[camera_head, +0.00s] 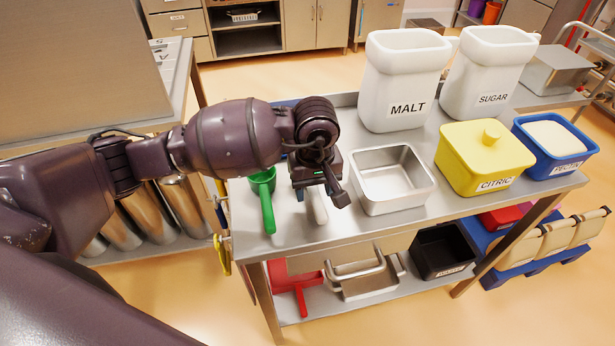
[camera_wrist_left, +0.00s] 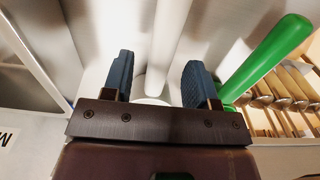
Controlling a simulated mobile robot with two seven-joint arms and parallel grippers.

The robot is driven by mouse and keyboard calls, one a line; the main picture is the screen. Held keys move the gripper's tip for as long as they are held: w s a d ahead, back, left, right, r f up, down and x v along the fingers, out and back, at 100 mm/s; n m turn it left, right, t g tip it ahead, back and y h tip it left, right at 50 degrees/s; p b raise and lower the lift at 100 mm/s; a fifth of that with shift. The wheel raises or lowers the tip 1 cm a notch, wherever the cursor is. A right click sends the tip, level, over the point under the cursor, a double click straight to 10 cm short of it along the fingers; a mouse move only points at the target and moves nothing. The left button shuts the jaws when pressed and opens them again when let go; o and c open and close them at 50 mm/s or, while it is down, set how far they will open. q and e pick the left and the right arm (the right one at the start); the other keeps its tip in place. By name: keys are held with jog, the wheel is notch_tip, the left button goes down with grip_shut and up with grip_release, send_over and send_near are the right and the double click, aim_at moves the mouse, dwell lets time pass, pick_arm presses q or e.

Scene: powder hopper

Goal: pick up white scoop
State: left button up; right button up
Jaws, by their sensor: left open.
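The white scoop (camera_head: 318,208) lies on the steel table, and its pale handle sticks out below my left gripper in the head view. The rest of the scoop is hidden under the gripper. In the left wrist view the white scoop handle (camera_wrist_left: 168,45) runs between the two blue fingers. My left gripper (camera_head: 314,188) is open and points down over the scoop; its fingers (camera_wrist_left: 158,78) stand either side of the handle, apart from it. I cannot tell how deep they reach. My right gripper is in neither view.
A green scoop (camera_head: 266,205) lies close on the left, also in the wrist view (camera_wrist_left: 268,58). An empty steel pan (camera_head: 393,200) is close on the right. Behind stand the MALT container (camera_head: 403,75), SUGAR container (camera_head: 488,70), yellow CITRIC box (camera_head: 484,160) and blue box (camera_head: 553,168).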

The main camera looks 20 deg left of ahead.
aim_at(315, 191)
pick_arm(q)
jog(key=shift+f, duration=0.85)
grip_shut()
jog(key=shift+r, duration=0.15)
notch_tip(315, 191, up, 20)
jog(key=p, duration=0.1)
